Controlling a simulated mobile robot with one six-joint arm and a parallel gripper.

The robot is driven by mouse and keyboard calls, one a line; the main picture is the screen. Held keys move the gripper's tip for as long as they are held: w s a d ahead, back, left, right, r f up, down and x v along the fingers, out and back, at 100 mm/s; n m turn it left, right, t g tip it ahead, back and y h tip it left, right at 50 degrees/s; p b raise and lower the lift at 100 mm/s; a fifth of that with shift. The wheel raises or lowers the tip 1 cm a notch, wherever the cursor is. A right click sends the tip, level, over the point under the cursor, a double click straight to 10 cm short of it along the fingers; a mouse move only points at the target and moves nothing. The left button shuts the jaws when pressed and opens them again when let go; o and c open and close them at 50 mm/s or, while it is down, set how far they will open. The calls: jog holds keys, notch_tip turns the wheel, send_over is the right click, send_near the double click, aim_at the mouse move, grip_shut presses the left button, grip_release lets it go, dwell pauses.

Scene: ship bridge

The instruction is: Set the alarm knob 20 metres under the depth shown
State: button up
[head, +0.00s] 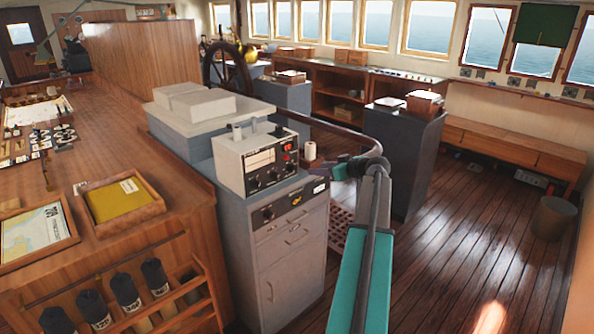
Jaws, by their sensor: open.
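A cream instrument box (257,161) with a pale display window (261,161) stands on a grey cabinet in the head view. I take it to be the depth sounder. Dark knobs (272,174) run along its lower front, and a small red mark shows at its right side. The depth shown, the knob labels and the alarm setting are too small to read. My gripper (312,169) is just right of the box, at the height of its lower front, and appears apart from it. It is open; its small fingers are hard to make out.
The grey cabinet (292,266) has a front panel with a yellow mark below the box. A wooden chart counter (120,220) with trays is at left. A ship's wheel (226,68) is behind. A dark pedestal (405,150) stands at right. The right floor is mostly clear.

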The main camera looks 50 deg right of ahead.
aim_at(295, 169)
jog(key=shift+w, duration=0.15)
jog(key=p+x, duration=0.5)
jog(key=x, duration=0.7)
jog(key=shift+w, duration=0.1)
jog(key=shift+w+f+p, duration=0.3)
jog(key=shift+w+f, duration=0.15)
jog(key=shift+w, duration=0.15)
grip_shut()
jog(key=shift+b, duration=0.35)
